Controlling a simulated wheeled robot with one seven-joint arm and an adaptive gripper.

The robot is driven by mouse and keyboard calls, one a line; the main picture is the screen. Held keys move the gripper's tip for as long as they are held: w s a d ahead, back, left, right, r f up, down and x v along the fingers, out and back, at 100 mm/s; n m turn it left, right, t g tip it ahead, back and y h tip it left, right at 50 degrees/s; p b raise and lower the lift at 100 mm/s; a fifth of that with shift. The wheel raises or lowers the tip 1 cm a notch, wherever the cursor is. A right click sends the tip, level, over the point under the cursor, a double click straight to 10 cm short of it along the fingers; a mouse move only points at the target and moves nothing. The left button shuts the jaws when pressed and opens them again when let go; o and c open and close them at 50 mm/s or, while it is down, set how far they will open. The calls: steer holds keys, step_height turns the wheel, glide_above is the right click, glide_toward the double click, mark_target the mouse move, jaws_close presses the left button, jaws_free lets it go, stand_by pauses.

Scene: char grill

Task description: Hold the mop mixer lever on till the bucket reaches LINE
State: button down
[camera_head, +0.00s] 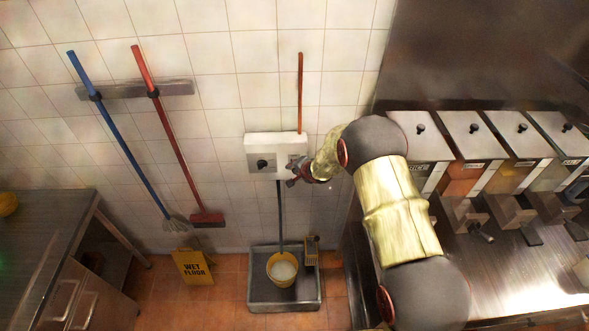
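The mop mixer is a white box (275,145) on the tiled wall, with a dark round knob (262,164) on its left half. An orange pipe rises from its right side and a dark hose (280,215) drops from below it. My gripper (294,175) is at the right half of the box and hides that part, so I cannot see the lever or whether the fingers touch it. The fingers are too small to read. The yellow bucket (271,274) stands upright under the hose with whitish contents inside. No LINE mark is readable on it.
The bucket stands in a grey floor basin (257,293), with a small yellowish item (311,249) at its back right. A yellow wet floor sign (193,267), a blue-handled mop and a red broom are at left. Steel counters flank both sides; lidded containers line the right one.

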steer(key=c, duration=1.6)
jaws_free()
steer(key=shift+c, duration=0.2)
steer(key=v, duration=1.2)
